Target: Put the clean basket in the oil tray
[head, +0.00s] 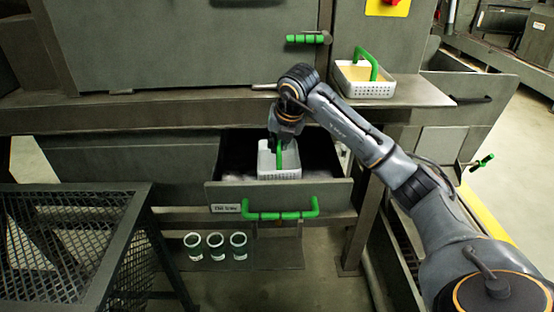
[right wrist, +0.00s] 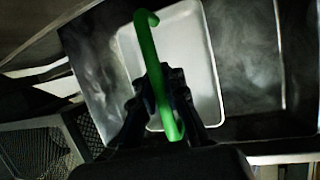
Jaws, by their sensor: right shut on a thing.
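A white basket (head: 280,172) with a green handle (head: 280,152) is at the open oil tray, a grey drawer (head: 225,194) under the machine. My right gripper (head: 284,138) is shut on the green handle from above. In the right wrist view, the handle (right wrist: 160,85) runs between my fingers (right wrist: 165,105), with the white basket (right wrist: 195,55) behind it, empty inside. The basket appears within the drawer's walls; I cannot tell whether it touches the bottom. My left gripper is not in view.
Another white basket (head: 365,85) with a green handle and yellowish contents stands on the shelf at the right. Several glass jars (head: 215,246) stand below the drawer. A dark mesh-sided stand (head: 70,245) is at the left. The drawer has a green front handle (head: 280,214).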

